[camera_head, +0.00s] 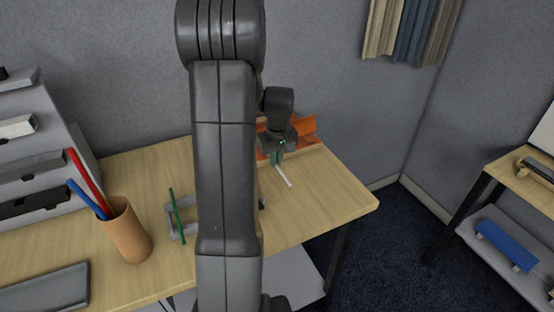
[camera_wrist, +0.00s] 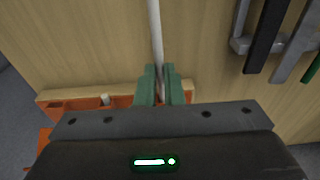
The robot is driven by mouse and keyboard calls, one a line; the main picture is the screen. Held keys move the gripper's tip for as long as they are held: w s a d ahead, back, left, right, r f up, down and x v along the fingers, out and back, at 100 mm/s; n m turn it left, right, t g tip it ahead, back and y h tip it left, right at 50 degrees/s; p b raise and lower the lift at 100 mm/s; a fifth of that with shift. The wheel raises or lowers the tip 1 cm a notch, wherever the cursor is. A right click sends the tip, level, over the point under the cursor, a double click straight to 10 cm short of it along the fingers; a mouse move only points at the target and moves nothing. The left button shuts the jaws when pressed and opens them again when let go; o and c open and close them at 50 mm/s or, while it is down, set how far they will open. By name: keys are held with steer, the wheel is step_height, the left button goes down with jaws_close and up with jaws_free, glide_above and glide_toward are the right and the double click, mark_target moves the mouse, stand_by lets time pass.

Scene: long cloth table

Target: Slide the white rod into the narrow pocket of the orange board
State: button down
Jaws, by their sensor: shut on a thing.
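The white rod (camera_head: 285,177) is held between the green fingers of my gripper (camera_head: 276,158), above the right part of the table. In the wrist view the rod (camera_wrist: 156,35) runs from between the fingers (camera_wrist: 160,88) up past the top edge. The orange board (camera_head: 308,127) stands just behind my gripper, near the wall, and is partly hidden by it. In the wrist view the board (camera_wrist: 75,104) shows beside the fingers, with a pale edge and a small whitish stub (camera_wrist: 105,99). I cannot make out the narrow pocket.
A grey rack (camera_head: 172,227) with a green stick (camera_head: 176,212) lies left of my arm, partly hidden by it. An orange-brown cup (camera_head: 126,236) holds red and blue sticks. A grey tray (camera_head: 48,288) lies front left. The table's right end (camera_head: 335,200) is clear.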

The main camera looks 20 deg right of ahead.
steer(key=shift+w+a+p, duration=0.15)
steer(key=shift+w+p, duration=0.05)
steer(key=shift+w, duration=0.75)
steer(key=shift+w+a+p, duration=0.15)
steer(key=shift+w, duration=0.75)
steer(key=c, duration=1.5)
jaws_free()
steer(key=r, duration=0.4)
steer(key=s+r, duration=0.1)
steer(key=r, duration=0.4)
steer(key=r+b, duration=0.1)
steer(key=r, duration=0.3)
steer(key=shift+s+d+r, duration=0.1)
steer(key=shift+s+r, duration=0.2)
steer(key=shift+r, duration=0.1)
